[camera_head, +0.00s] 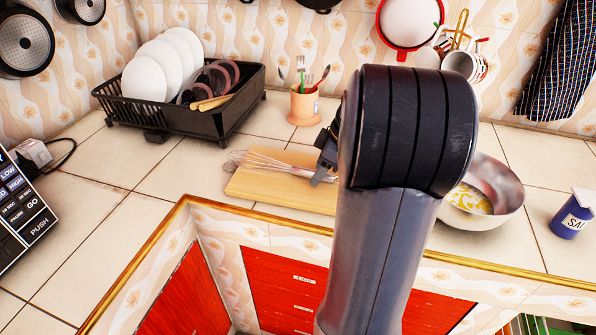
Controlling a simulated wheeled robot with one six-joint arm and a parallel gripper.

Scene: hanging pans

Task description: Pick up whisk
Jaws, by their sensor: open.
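The whisk (266,161) lies on a wooden cutting board (262,187) on the tiled counter. Its wire loops point left, and its handle runs right toward my gripper. My gripper (318,178) is open just above the right part of the board, close to the whisk's handle end. My large arm link stands in front and hides most of the gripper, the right part of the board and probably the end of the handle. I cannot tell whether the gripper's fingers are around the handle or beside it.
A black dish rack (225,118) with plates stands behind left. A utensil cup (303,104) stands behind the board. A metal bowl (488,190) and a blue salt container (572,217) are at right. The counter's gold front edge (150,237) is near.

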